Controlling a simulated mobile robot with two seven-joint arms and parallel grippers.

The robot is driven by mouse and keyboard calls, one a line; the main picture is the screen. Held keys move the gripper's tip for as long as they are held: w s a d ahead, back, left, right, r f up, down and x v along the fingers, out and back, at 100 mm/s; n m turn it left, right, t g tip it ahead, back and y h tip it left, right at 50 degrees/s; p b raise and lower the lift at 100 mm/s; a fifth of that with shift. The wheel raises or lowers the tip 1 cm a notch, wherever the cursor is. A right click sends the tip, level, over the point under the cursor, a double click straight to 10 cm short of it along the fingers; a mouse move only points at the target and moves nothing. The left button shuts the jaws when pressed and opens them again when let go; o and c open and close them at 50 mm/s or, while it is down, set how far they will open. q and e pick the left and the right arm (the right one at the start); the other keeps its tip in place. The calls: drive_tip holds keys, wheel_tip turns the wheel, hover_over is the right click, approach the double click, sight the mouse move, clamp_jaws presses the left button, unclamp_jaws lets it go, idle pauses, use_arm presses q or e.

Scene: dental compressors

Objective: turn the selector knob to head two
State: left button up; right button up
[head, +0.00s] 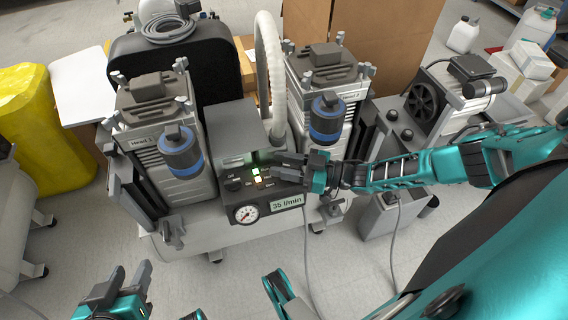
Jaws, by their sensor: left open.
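The dental compressor has two grey heads: a left one labelled Head 1 (145,143) and a right one whose label (352,97) is too small to read surely. Between them is a dark control panel (275,195) with lit green and yellow indicators (256,174), a round gauge and a 35 l/min sign. A small dark knob-like part (233,184) is at the panel's left; I cannot tell whether it is the selector knob. My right gripper (280,166) is at the panel's right side, fingers pointing left; contact is unclear. My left gripper (129,277) is open and empty, low and in front of the compressor.
A gauge (246,214) and the 35 l/min sign (287,202) sit below the indicators. Blue-banded filters (181,155) stand before each head. A yellow bag (35,125) is at left, another compressor unit (440,100) at right. A grey cable hangs in front of the machine.

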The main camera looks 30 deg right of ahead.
clamp_jaws()
use_arm(q)
drive_tip(key=shift+r, duration=0.1)
